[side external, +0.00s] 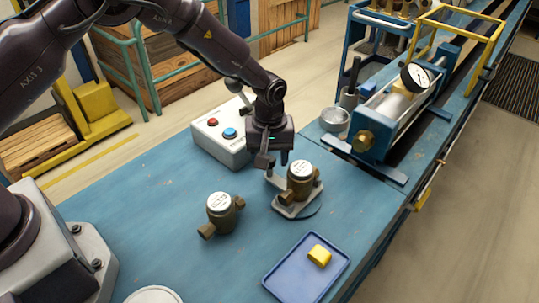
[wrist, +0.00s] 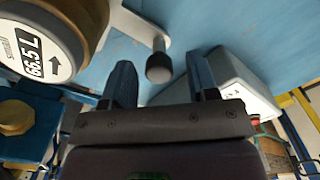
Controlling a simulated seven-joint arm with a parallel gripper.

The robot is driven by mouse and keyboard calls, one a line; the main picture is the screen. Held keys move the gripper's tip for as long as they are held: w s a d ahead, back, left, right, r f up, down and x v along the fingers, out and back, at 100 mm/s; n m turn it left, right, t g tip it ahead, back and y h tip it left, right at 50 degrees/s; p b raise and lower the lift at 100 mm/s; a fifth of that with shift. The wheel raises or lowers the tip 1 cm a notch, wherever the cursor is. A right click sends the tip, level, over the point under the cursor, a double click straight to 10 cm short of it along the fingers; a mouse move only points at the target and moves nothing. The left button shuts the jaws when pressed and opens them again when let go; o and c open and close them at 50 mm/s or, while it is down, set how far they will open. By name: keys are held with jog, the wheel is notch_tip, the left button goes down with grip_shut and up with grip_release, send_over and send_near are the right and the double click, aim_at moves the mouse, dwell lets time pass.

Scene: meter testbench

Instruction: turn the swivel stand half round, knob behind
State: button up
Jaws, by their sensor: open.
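The swivel stand (side external: 288,211) is a light grey plate on a round blue base, with a brass meter (side external: 300,183) upright on it. Its arm points left and back, under my gripper. In the wrist view, the stand's grey arm (wrist: 146,22) carries a dark upright knob (wrist: 159,68); the meter (wrist: 85,22) is at the upper left, its dial reading 66.5 L. My gripper (side external: 273,163) is open and points down over the arm's end. In the wrist view, its fingers (wrist: 160,62) lie either side of the knob.
A second brass meter (side external: 221,213) stands left of the stand. A grey box with red and blue buttons (side external: 222,140) is close behind my gripper. A blue tray (side external: 285,283) with a yellow block (side external: 320,257) lies in front.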

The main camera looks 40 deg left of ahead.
notch_tip(320, 180, up, 13)
dwell(0.4)
jog(key=s+a+r+m+t, duration=0.2)
jog(key=s+r, duration=0.3)
jog(key=s, duration=0.4)
jog(key=s+a+r+m+t, duration=0.1)
jog(key=s+a+r+m, duration=0.3)
jog(key=s, duration=0.5)
jog(key=s+a+r+m+t, duration=0.2)
jog(key=s+a+r+m, duration=0.1)
jog(key=s+a+r, duration=0.2)
jog(key=s+r, duration=0.2)
jog(key=s, duration=0.2)
jog(key=shift+r+t, duration=0.25)
jog(key=shift+t, duration=0.05)
